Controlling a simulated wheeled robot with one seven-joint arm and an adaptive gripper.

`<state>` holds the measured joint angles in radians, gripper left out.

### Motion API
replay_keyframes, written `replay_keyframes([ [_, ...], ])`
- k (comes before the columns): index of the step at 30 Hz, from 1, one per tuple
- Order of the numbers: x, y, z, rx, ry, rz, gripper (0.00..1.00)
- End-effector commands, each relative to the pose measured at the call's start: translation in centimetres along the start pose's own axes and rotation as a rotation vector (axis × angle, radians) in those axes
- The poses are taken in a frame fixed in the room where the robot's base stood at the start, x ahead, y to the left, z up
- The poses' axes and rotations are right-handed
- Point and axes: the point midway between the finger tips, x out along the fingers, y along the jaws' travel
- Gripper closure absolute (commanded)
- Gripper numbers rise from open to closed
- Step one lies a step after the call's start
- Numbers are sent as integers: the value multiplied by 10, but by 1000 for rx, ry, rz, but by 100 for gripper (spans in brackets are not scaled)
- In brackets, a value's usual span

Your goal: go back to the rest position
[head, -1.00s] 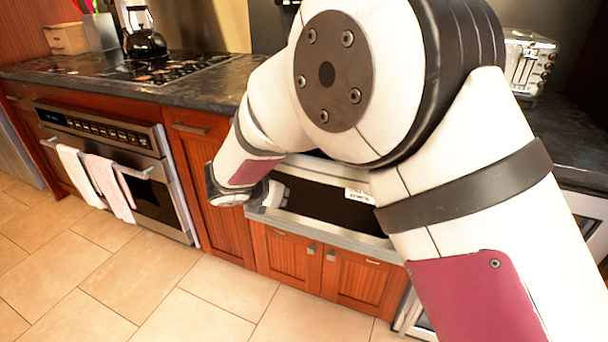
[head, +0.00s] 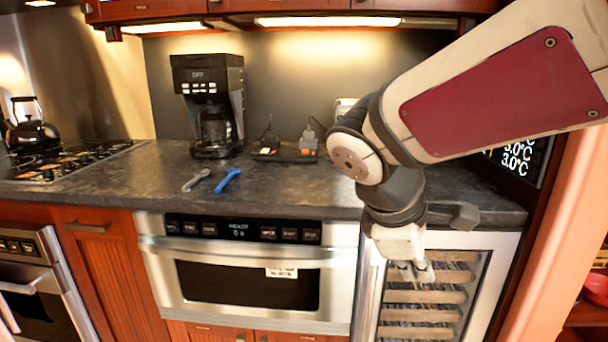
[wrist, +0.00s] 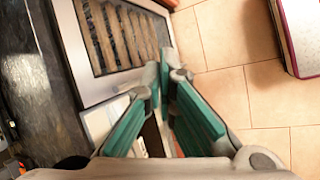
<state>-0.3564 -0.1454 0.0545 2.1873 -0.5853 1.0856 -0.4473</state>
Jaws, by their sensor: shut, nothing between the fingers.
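My gripper (head: 412,272) hangs pointing down at the right of the head view, in front of the wine cooler. Its fingertips meet in the wrist view (wrist: 170,74), with nothing held between the green-padded fingers. My arm comes in from the upper right and bends down at the wrist. The microwave drawer (head: 195,287) is left of my gripper and apart from it. Its front looks shut, with a dark window, a steel handle bar and a white label.
The wine cooler (head: 368,300) with wooden racks stands behind my gripper; it also shows in the wrist view (wrist: 98,92). The dark counter (head: 300,185) holds a coffee maker (head: 208,105), a grey utensil (head: 196,180) and a blue one (head: 228,181). Tiled floor (wrist: 235,100) is clear beside my gripper.

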Motion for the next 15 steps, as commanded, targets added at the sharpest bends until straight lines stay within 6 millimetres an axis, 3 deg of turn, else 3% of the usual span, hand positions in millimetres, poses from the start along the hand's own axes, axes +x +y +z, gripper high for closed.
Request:
replay_keyframes([
  [1, -3, -13, 26, 116, 2, -40, 100],
  [6, -9, -71, 87, 481, 4, -192, 100],
  [9, -13, -105, 107, 665, 9, -273, 100],
  [15, -19, -157, 124, 927, 22, -399, 100],
])
